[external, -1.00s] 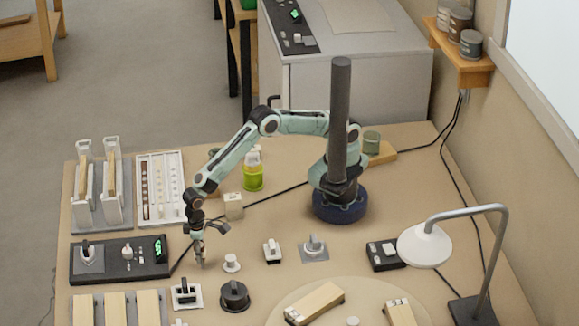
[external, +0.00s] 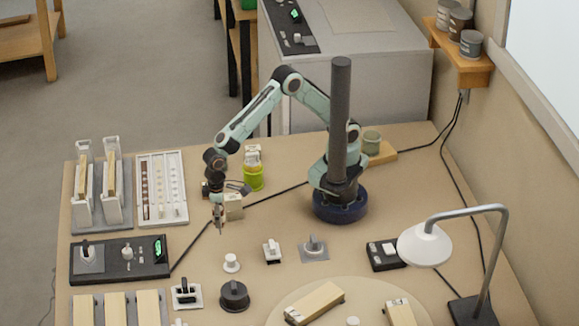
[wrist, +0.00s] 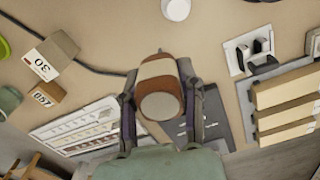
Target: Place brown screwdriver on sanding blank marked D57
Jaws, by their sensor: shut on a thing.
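My gripper (external: 217,212) is shut on the brown screwdriver (wrist: 160,103), whose brown handle with a cream band sits between the fingers in the wrist view. The gripper also shows there (wrist: 160,85). In the external view the screwdriver is too small to make out clearly. A small wooden block (wrist: 45,95) at the left of the wrist view has an upside-down label that may read D57; I cannot read it surely. A nearer block marked 30 (wrist: 52,52) appears just right of my gripper in the external view (external: 234,207). The screwdriver is apart from both blocks.
A cable (external: 280,196) crosses the bench there. A compartment tray (external: 162,190) and a block rack (external: 100,190) stand left, with a black control panel (external: 120,260) in front. A white knob (external: 231,263) stands in front of my gripper.

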